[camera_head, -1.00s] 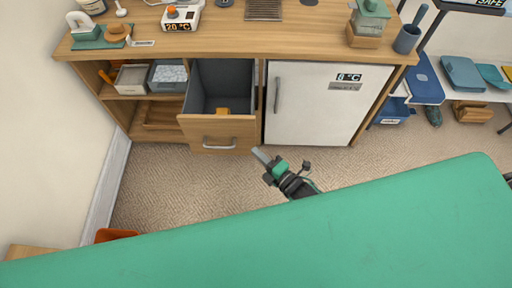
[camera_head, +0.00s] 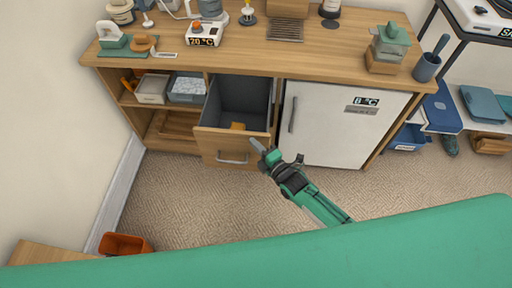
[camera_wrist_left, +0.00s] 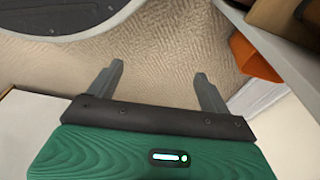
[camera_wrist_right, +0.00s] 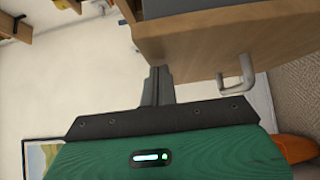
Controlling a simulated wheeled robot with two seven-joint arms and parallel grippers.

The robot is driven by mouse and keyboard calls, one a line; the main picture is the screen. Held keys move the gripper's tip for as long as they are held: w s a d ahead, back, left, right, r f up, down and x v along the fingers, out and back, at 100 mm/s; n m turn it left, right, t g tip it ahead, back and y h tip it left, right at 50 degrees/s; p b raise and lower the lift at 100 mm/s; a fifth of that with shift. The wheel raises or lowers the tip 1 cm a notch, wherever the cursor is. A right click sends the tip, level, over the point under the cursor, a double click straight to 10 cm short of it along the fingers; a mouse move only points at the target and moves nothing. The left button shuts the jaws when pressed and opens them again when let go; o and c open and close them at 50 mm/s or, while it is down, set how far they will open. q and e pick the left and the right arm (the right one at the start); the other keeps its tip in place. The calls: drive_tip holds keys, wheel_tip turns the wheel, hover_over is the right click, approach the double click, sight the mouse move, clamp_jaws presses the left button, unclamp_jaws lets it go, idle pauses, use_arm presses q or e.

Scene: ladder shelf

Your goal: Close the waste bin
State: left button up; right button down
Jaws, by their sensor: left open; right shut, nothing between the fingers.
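The waste bin (camera_head: 212,141) is a wooden-fronted pull-out drawer with a grey inside, and it stands open below the counter. Its front has a silver handle (camera_head: 233,160). An orange-yellow item (camera_head: 237,126) lies inside. My right gripper (camera_head: 257,145) is shut and empty, with its tips by the right end of the bin's front. In the right wrist view the shut fingers (camera_wrist_right: 160,76) are close to the wooden front (camera_wrist_right: 215,45) and its handle (camera_wrist_right: 240,80); I cannot tell if they touch. My left gripper (camera_wrist_left: 158,85) is open and empty above the carpet.
A white fridge (camera_head: 340,125) stands right of the bin. Open shelves with trays (camera_head: 152,88) are on its left. The counter (camera_head: 260,55) above holds several items. An orange bin (camera_head: 125,245) sits on the floor at lower left. Carpet in front of the drawer is clear.

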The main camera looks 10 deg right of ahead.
drive_tip(key=shift+w, duration=0.2)
use_arm(q)
wheel_tip(320, 180, up, 22)
drive_tip(key=w+f+t+b, duration=0.1)
drive_tip(key=w+t+b, duration=0.1)
drive_tip(key=b, duration=0.8)
drive_tip(key=w+d+f+t+h+b, duration=0.1)
drive_tip(key=w+d+t+h+b, duration=0.2)
drive_tip(key=w+d+t, duration=0.2)
drive_tip(key=d, duration=0.3)
drive_tip(key=shift+d+m+t+h, duration=0.4)
use_arm(e)
drive_tip(key=w+d, duration=0.3)
drive_tip(key=w, duration=0.9)
drive_tip(key=w+d, duration=0.4)
drive_tip(key=w, duration=0.9)
drive_tip(key=shift+s+a, duration=0.1)
